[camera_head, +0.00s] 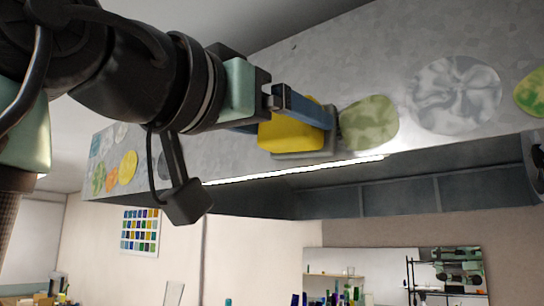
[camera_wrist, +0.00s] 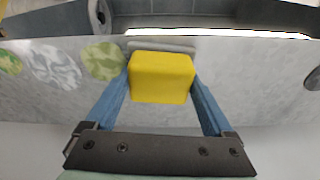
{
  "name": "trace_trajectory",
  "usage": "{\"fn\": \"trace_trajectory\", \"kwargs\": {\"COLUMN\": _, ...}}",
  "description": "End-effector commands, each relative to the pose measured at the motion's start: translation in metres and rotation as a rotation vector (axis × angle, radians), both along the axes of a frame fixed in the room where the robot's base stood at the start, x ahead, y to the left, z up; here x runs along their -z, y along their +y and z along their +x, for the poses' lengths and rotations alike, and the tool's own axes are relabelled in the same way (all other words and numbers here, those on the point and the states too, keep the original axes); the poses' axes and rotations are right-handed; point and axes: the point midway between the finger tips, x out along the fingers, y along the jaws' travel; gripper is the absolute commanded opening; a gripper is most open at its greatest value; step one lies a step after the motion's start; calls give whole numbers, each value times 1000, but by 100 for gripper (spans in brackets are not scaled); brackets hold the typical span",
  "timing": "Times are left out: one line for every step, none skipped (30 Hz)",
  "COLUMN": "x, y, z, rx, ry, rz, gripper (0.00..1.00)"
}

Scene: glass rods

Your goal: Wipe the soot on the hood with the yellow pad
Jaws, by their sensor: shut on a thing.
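The yellow pad (camera_head: 288,132) is a block with a flat grey layer on its hood side. My gripper (camera_wrist: 160,82) is shut on it, with one blue finger on each side in the wrist view. The grey hood (camera_head: 345,60) is the broad panel behind the pad. The pad is at its lower edge, just left of a green patch (camera_head: 369,122); I cannot tell whether it touches the hood. A dark round mark (camera_wrist: 314,79) shows at the right edge of the wrist view. I cannot tell whether it is soot. The pad and fingers hide part of the hood.
Marbled grey (camera_head: 455,95), yellow (camera_head: 128,167) and orange (camera_head: 112,179) round patches are on the hood. A bright light strip (camera_head: 290,171) runs under its lower edge. The recess (camera_head: 400,190) below is dark. A shelf with glassware (camera_head: 345,275) is far below.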

Motion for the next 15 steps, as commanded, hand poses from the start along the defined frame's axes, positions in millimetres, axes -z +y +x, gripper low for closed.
{"fn": "trace_trajectory", "kwargs": {"x": 1, "y": -5, "z": -4, "rx": 2, "ry": -3, "rz": 2, "gripper": 42}}
{"fn": "trace_trajectory", "kwargs": {"x": 1, "y": -7, "z": -6, "rx": 2, "ry": -3, "rz": 2, "gripper": 42}}
{"fn": "trace_trajectory", "kwargs": {"x": 1, "y": -9, "z": -8, "rx": 2, "ry": -4, "rz": 2, "gripper": 42}}
{"fn": "trace_trajectory", "kwargs": {"x": 1, "y": -11, "z": -10, "rx": 0, "ry": -3, "rz": 3, "gripper": 42}}
{"fn": "trace_trajectory", "kwargs": {"x": 1, "y": -13, "z": -11, "rx": 1, "ry": -3, "rz": 2, "gripper": 42}}
{"fn": "trace_trajectory", "kwargs": {"x": 1, "y": -16, "z": -13, "rx": 1, "ry": -2, "rz": 1, "gripper": 42}}
{"fn": "trace_trajectory", "kwargs": {"x": 1, "y": -17, "z": -14, "rx": 1, "ry": -2, "rz": 1, "gripper": 42}}
{"fn": "trace_trajectory", "kwargs": {"x": 1, "y": -18, "z": -15, "rx": 1, "ry": -2, "rz": 1, "gripper": 42}}
{"fn": "trace_trajectory", "kwargs": {"x": 0, "y": -19, "z": -15, "rx": 1, "ry": -2, "rz": 1, "gripper": 42}}
{"fn": "trace_trajectory", "kwargs": {"x": 0, "y": -19, "z": -16, "rx": 1, "ry": -2, "rz": 1, "gripper": 42}}
{"fn": "trace_trajectory", "kwargs": {"x": 0, "y": -19, "z": -16, "rx": 1, "ry": -1, "rz": 0, "gripper": 42}}
{"fn": "trace_trajectory", "kwargs": {"x": 0, "y": -21, "z": -16, "rx": 1, "ry": -1, "rz": 0, "gripper": 42}}
{"fn": "trace_trajectory", "kwargs": {"x": 0, "y": -22, "z": -17, "rx": 1, "ry": -1, "rz": 0, "gripper": 42}}
{"fn": "trace_trajectory", "kwargs": {"x": 0, "y": -23, "z": -18, "rx": 2, "ry": -2, "rz": 1, "gripper": 42}}
{"fn": "trace_trajectory", "kwargs": {"x": 1, "y": -25, "z": -19, "rx": 2, "ry": -2, "rz": 1, "gripper": 42}}
